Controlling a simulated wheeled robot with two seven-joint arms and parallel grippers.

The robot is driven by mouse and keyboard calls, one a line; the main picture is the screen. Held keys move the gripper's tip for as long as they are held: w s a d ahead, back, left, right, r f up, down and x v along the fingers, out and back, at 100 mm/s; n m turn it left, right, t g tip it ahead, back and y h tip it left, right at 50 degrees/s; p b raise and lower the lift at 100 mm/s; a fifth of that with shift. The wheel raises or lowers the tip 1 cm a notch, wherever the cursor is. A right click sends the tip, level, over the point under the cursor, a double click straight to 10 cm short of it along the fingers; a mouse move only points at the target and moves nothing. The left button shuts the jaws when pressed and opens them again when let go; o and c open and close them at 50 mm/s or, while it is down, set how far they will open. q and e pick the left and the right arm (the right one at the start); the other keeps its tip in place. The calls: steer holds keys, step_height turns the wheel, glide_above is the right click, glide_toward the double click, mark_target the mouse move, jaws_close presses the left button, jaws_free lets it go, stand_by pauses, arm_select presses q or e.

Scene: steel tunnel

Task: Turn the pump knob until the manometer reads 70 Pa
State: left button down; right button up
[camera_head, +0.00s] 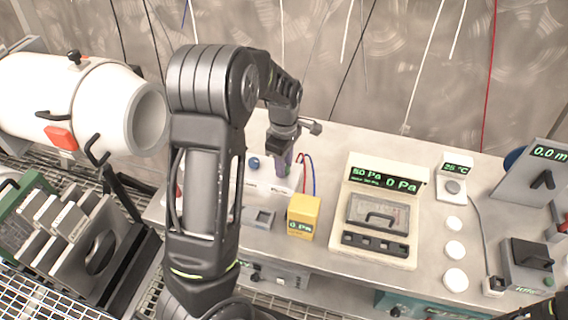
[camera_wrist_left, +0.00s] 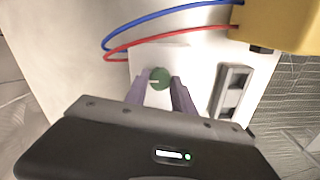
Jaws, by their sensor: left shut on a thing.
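The green pump knob (camera_wrist_left: 160,79) sits on a white pump box (camera_wrist_left: 150,58) in the left wrist view. My left gripper (camera_wrist_left: 159,86) has its two purple-grey fingers on either side of the knob, shut on it. In the head view the left gripper (camera_head: 284,165) reaches down to the white pump box (camera_head: 262,180), and the knob is hidden there. The yellow manometer (camera_head: 302,218) stands beside the box, and its green display appears to read 0 Pa.
Blue and red hoses (camera_wrist_left: 120,50) run from the yellow manometer past the pump box. A beige instrument (camera_head: 379,210) showing 50 Pa and 0 Pa stands to the right. Several white discs (camera_head: 455,249) lie beyond it. A white cylinder (camera_head: 110,105) is at the left.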

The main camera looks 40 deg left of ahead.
arm_select(q)
steer(key=shift+m, duration=0.3)
steer(key=m+b, duration=0.2)
steer(key=m, duration=0.4)
steer(key=shift+f, duration=0.1)
steer(key=m, duration=0.3)
steer(key=shift+m+b, duration=0.4)
steer(key=m+b, duration=0.1)
steer(key=m, duration=0.2)
steer(key=shift+m, duration=0.3)
steer(key=m, duration=0.3)
steer(key=shift+m+b, duration=0.3)
steer(key=shift+b, duration=0.05)
steer(key=m, duration=0.3)
steer(key=shift+m, duration=0.3)
steer(key=m+b, duration=0.1)
steer(key=m, duration=0.5)
steer(key=shift+m, duration=0.3)
